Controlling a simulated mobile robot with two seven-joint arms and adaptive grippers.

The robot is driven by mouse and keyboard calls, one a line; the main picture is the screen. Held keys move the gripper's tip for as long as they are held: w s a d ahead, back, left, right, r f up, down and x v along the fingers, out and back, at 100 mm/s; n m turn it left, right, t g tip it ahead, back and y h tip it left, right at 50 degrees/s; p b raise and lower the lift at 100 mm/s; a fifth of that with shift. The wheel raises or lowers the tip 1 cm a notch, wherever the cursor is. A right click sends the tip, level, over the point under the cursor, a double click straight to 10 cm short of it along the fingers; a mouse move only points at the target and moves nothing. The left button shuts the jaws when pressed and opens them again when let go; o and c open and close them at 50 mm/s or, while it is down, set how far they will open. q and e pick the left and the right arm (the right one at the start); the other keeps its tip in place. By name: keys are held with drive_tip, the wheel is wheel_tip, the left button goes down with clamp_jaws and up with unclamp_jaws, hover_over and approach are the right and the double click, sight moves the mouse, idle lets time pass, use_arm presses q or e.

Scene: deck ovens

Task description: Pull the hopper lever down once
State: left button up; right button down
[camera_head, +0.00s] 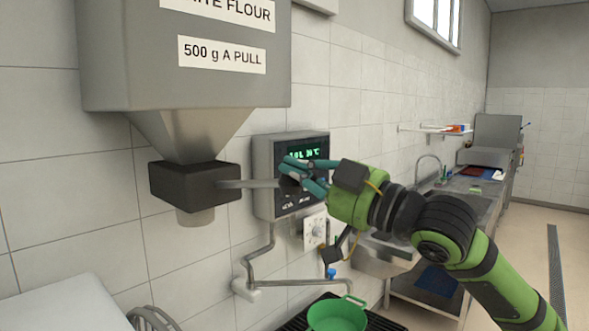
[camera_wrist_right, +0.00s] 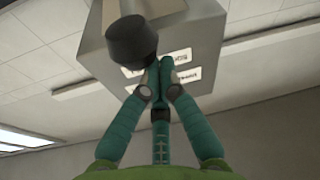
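The grey flour hopper (camera_head: 185,85) is on the wall at the left, labelled "500 g A PULL". Under its cone is a black block (camera_head: 195,184) with a short spout. The hopper lever (camera_head: 250,184) sticks out from the block to the right, about level, with a dark knob at its end. My right gripper (camera_head: 299,176) is at that knob. In the right wrist view the fingers (camera_wrist_right: 160,68) come together at their tips, and the dark knob (camera_wrist_right: 130,40) is beside them to the left. I cannot tell whether they touch it. My left gripper is out of view.
A grey box with a green display (camera_head: 302,154) is on the wall behind my right gripper. Pipes run below it. A green bowl (camera_head: 338,316) stands low at the bottom. A steel sink counter (camera_head: 470,205) runs back at the right, with open floor beside it.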

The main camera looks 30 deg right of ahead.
wheel_tip(320, 180, down, 18)
drive_tip(key=w+n+t+y+b, duration=0.1)
drive_tip(key=t+y+b, duration=0.3)
drive_tip(key=b, duration=1.9)
drive_tip(key=shift+a+r+t, duration=0.2)
drive_tip(key=shift+r+t, duration=0.05)
drive_tip(key=shift+t, duration=0.45)
drive_tip(key=shift+w, duration=0.1)
